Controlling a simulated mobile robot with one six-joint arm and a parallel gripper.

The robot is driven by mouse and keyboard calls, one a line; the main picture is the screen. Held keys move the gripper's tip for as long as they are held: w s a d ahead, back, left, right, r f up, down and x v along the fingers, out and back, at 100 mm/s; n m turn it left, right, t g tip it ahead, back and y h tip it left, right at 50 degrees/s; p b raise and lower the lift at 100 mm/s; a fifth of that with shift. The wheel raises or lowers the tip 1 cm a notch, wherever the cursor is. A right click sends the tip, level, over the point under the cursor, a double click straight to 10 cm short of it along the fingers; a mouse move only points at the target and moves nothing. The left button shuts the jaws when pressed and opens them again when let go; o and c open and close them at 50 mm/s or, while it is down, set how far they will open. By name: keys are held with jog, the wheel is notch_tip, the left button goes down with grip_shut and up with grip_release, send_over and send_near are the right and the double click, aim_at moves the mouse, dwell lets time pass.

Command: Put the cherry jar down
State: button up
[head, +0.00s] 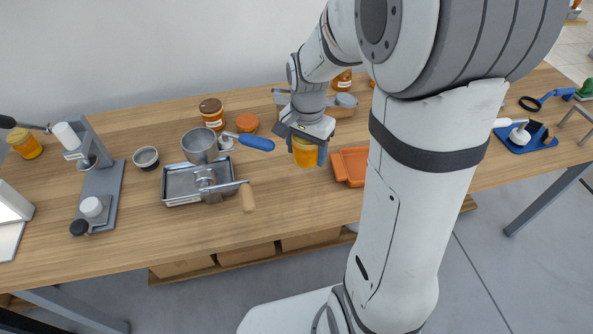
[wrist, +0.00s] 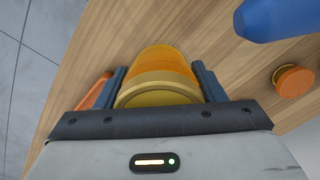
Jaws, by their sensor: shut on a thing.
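An amber jar with a yellowish lid (wrist: 160,82) is between the two fingers of my gripper (wrist: 163,90) in the wrist view. In the head view my gripper (head: 307,150) is shut on this amber jar (head: 305,156), pointing down over the wooden table (head: 300,205). I cannot tell whether the jar touches the table. No label is readable, so I cannot tell whether it is the cherry jar. Another jar with a brown lid (head: 212,114) stands at the back of the table.
An orange tray (head: 350,166) lies just right of the held jar. An orange-lidded jar (head: 247,123) stands behind. Bare table lies in front.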

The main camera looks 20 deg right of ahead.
aim_at(304, 184)
notch_tip(304, 184, down, 9)
jog(key=shift+a+f, duration=0.1)
dwell(0.3)
jog(key=shift+f+b, duration=0.3)
jog(key=shift+b, duration=0.15)
jog(key=o, duration=1.4)
jog(key=shift+r, duration=0.1)
jog(key=shift+c, duration=0.2)
